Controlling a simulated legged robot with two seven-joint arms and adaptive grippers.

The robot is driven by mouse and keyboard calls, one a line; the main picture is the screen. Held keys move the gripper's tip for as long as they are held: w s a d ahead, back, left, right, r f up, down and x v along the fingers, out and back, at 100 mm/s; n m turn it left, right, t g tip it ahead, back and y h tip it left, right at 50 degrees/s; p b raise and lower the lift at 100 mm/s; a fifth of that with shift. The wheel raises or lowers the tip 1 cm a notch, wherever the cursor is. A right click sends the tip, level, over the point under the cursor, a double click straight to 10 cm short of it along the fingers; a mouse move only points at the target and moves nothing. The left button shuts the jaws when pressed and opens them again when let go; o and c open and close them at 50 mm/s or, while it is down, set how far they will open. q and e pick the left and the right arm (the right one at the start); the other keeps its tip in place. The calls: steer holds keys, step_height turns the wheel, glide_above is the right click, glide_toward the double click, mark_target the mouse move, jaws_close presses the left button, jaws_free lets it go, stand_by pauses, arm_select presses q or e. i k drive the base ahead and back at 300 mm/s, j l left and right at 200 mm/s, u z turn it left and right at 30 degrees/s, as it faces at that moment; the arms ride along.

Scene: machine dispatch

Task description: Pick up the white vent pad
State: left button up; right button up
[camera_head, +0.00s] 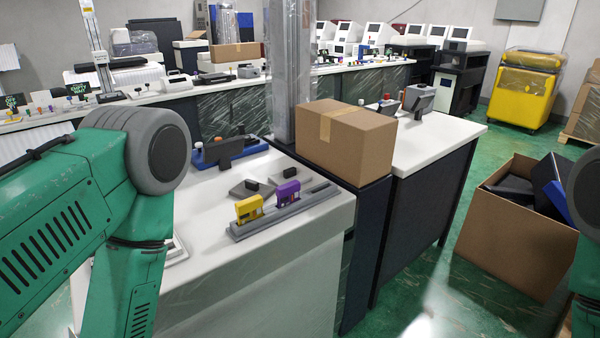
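I cannot clearly make out a white vent pad. A flat whitish item (177,250) lies on the near white counter, partly hidden behind my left arm, and I cannot tell whether it is the pad. My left arm's green links and grey joint fill the left side, and its gripper is out of view. Only a sliver of my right arm shows at the right edge, and its gripper is out of view too.
The near counter (305,228) holds a grey rail (285,211) with a yellow block (249,208) and a purple block (288,193), plus a blue fixture (215,152). A closed cardboard box (345,142) stands to their right. An open carton (512,240) sits on the green floor.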

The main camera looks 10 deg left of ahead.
mark_target(294, 172)
steer(key=i+l, duration=0.7)
